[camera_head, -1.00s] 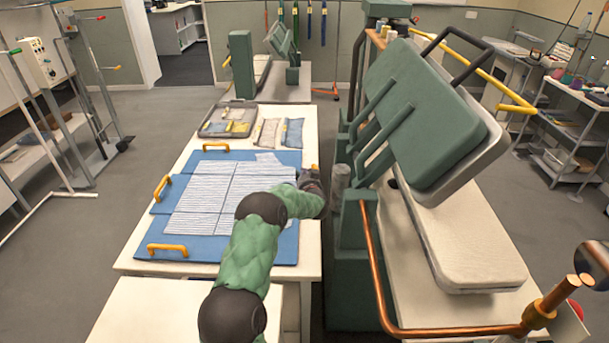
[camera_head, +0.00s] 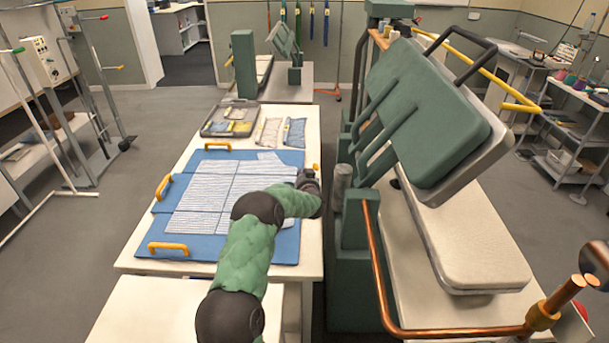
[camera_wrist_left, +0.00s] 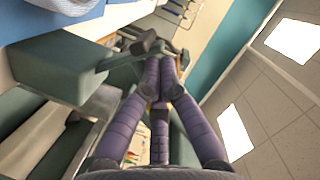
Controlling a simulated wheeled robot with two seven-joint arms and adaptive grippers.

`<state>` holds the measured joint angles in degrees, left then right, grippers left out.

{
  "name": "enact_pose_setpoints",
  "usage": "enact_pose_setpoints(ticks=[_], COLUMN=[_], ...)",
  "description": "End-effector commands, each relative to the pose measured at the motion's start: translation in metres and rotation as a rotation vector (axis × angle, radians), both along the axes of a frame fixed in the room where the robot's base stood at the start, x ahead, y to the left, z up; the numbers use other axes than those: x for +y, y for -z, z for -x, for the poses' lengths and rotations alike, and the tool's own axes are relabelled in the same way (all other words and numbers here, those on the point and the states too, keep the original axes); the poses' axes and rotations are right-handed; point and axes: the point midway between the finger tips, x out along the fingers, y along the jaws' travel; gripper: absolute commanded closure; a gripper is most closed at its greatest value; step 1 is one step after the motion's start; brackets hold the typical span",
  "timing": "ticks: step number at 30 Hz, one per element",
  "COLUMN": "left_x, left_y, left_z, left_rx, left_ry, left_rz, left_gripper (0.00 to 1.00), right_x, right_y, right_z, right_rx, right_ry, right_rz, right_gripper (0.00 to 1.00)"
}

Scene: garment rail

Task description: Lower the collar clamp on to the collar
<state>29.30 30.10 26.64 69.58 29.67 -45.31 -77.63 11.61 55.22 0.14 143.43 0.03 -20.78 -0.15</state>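A striped blue-and-white shirt (camera_head: 215,205) lies flat on a blue folding board (camera_head: 270,250) on the white table. A smaller striped piece (camera_head: 268,157), perhaps the collar, lies at its far right. My left gripper (camera_head: 310,181) is low at the board's right edge, beside the shirt. A small orange part shows just past it. In the left wrist view my purple fingers (camera_wrist_left: 162,78) converge near a dark-ended bar (camera_wrist_left: 143,42) beside a green block. Whether they touch the bar or grip anything I cannot tell. No part is clearly recognisable as the collar clamp. My right gripper is out of view.
A large green press (camera_head: 425,125) with a pale pad (camera_head: 480,255) stands close on the right. Yellow handles (camera_head: 168,247) stick up from the board's other edges. A grey tray (camera_head: 230,120) and folded cloth packets (camera_head: 294,132) lie on the table's far end.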

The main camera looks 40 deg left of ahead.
Motion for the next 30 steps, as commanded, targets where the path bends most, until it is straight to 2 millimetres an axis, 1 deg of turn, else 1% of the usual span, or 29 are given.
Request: enact_pose_setpoints(ticks=[8,21,26,30], left_x=[0.007,0.019,0.020,0.021], left_y=[0.009,0.033,0.037,0.040], left_z=[0.006,0.016,0.017,0.017], left_rx=[-0.096,-0.338,-0.403,-0.401], left_ry=[-0.001,-0.002,0.000,0.000], left_rz=[0.115,0.401,0.479,0.476], left_gripper=[1.00,1.00,1.00,1.00], right_x=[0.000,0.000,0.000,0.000], right_y=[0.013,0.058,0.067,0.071], right_z=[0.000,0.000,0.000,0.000], right_rx=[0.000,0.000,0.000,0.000], right_ry=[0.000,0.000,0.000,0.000], right_rz=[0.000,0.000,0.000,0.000], right_gripper=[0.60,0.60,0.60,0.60])
